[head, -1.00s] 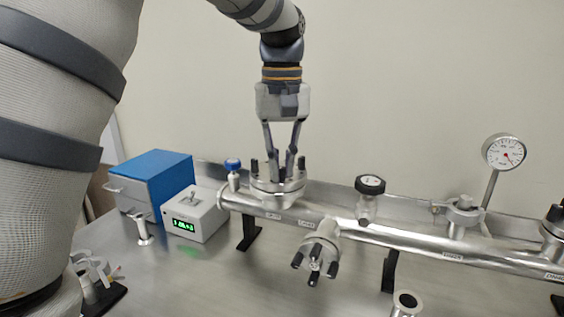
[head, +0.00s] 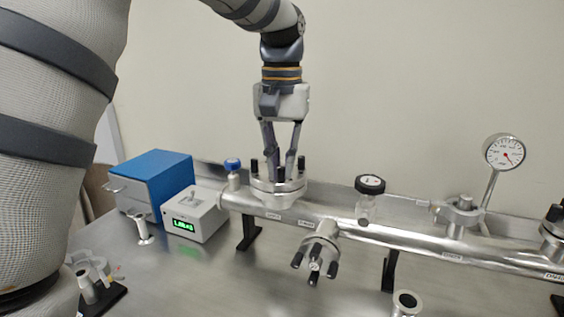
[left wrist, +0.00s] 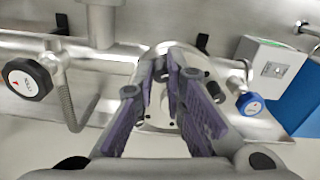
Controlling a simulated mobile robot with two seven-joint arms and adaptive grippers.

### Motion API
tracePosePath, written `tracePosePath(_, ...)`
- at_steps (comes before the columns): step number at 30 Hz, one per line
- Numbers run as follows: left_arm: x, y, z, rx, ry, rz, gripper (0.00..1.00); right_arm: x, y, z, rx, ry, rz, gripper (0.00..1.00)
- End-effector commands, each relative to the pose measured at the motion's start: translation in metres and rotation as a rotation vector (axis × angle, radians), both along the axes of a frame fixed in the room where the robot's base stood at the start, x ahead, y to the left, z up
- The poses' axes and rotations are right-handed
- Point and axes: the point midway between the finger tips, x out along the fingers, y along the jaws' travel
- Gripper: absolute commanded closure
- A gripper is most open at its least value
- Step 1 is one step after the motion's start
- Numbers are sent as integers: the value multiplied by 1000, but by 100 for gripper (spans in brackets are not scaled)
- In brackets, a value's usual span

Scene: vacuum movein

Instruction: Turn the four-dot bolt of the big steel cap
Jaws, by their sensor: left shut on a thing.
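The big steel cap (head: 278,193) sits on top of the steel pipe, with several black-tipped bolts standing around its rim. My left gripper (head: 279,178) points straight down over it, its purple-padded fingers reaching in among the bolts. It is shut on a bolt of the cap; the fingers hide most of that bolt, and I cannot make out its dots. In the left wrist view the cap (left wrist: 157,122) shows between the two fingers of my left gripper (left wrist: 174,76). My right gripper is not in view.
A blue-knobbed valve (head: 233,166) stands close left of the cap, by a grey box with a green display (head: 195,218) and a blue box (head: 152,180). Right are a black-knobbed valve (head: 370,185) and a dial gauge (head: 504,153). A bolted side port (head: 320,255) faces forward below.

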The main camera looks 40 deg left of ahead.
Motion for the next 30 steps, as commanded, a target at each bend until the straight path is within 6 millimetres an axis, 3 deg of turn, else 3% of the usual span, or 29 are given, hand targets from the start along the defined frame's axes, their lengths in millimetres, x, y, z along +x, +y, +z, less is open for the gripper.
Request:
tracePosePath(6,0,1,1,2,-2,1,100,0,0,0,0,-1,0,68)
tracePosePath(7,0,1,1,2,-2,2,82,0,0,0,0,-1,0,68)
tracePosePath(8,0,1,1,2,-2,2,80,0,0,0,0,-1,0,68)
tracePosePath(17,0,0,2,1,-2,2,80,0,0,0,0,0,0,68)
tracePosePath(20,1,1,16,2,-4,2,80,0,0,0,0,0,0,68)
tracePosePath(30,0,1,102,2,-6,2,80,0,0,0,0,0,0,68)
